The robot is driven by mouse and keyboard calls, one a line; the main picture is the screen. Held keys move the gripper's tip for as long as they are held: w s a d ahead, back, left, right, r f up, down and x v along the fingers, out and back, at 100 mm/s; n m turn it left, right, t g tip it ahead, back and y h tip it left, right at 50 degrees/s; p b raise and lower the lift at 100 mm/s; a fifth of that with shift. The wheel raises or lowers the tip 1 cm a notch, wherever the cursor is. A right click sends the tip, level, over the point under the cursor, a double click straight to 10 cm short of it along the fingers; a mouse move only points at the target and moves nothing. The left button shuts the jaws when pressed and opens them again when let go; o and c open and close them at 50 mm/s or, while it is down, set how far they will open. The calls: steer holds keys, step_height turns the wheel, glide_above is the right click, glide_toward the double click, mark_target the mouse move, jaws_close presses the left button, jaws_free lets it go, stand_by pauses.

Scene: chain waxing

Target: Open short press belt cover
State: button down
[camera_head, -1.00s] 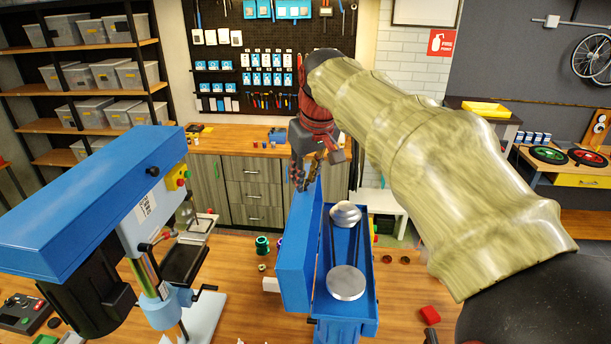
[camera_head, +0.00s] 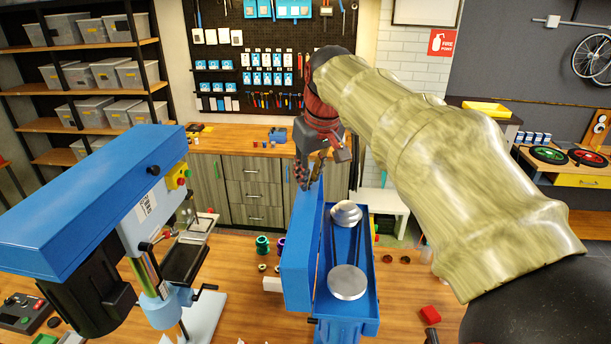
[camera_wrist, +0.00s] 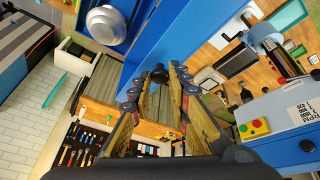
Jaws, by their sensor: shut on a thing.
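The short press (camera_head: 345,318) stands in the middle of the wooden table. Its blue belt cover (camera_head: 296,272) stands swung open at the left of the housing, and the two silver pulleys (camera_head: 347,282) are exposed. My gripper (camera_head: 308,183) is at the far upper end of the cover. In the wrist view my gripper (camera_wrist: 156,84) has its fingers on either side of a black knob (camera_wrist: 159,74) on the blue cover (camera_wrist: 167,48), and it is shut on that knob. Exact finger contact is partly hidden. One pulley (camera_wrist: 106,25) also shows there.
A taller blue press (camera_head: 90,200) stands at the left, apart from the cover. Green spools (camera_head: 262,244) and a red block (camera_head: 430,314) lie on the table. My arm passes over the right side. A cabinet (camera_head: 250,190) stands behind.

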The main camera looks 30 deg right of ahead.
steer(key=shift+s+d+r, duration=0.1)
steer(key=shift+s+d, duration=0.35)
steer(key=shift+d, duration=0.15)
steer(key=shift+s+d, duration=0.4)
steer(key=shift+d, duration=0.2)
steer(key=c, duration=1.7)
jaws_free()
steer(key=shift+w, duration=0.1)
steer(key=shift+o, duration=0.2)
steer(key=shift+a, duration=0.1)
steer(key=v, duration=1.2)
